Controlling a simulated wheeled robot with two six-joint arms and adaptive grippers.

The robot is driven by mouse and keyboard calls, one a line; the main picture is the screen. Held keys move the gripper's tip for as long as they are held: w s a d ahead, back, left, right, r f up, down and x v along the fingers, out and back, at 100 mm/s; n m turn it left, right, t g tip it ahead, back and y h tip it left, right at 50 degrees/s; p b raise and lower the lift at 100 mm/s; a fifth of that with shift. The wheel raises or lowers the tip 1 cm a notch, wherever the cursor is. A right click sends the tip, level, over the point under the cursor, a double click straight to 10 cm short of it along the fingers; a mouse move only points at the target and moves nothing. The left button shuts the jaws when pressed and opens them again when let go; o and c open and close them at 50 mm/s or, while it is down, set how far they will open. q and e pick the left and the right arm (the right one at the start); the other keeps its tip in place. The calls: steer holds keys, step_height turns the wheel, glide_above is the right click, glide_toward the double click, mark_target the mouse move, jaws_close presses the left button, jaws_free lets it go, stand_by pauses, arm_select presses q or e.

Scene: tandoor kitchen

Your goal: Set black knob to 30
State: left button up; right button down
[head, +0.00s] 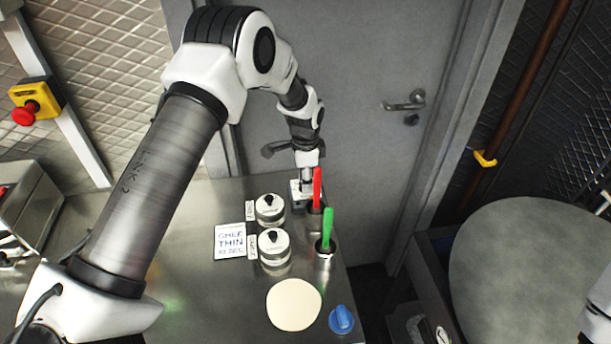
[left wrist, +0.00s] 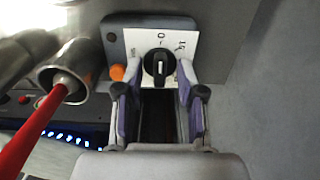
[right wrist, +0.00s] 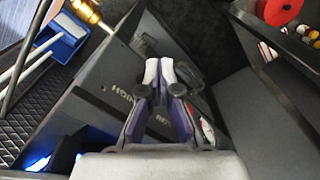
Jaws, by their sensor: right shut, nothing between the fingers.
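The black knob (left wrist: 159,66) sits on a white dial plate (left wrist: 194,45) with dark marks, on a grey box, in the left wrist view. Its white pointer line appears to point up, towards a mark at the top; the other marks are too small to read. My left gripper (left wrist: 158,78) is open, one finger on each side of the knob; contact cannot be told. In the head view my left gripper (head: 305,180) is above the grey box (head: 297,197) at the table's far edge, and the knob is hidden. My right gripper (right wrist: 159,68) is shut and empty, away from the knob.
Red (head: 317,188) and green (head: 328,229) handles stand in metal cups beside the box. An orange button (left wrist: 117,72) adjoins the dial.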

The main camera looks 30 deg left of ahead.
arm_select(q)
jaws_close()
steer(key=shift+m, duration=0.4)
steer(key=m+b, duration=0.1)
steer(key=m, duration=0.2)
steer(key=shift+m, duration=0.3)
steer(key=m, duration=0.4)
steer(key=shift+b, duration=0.35)
steer(key=m, duration=0.9)
steer(key=shift+b, duration=0.35)
steer(key=shift+m, duration=0.3)
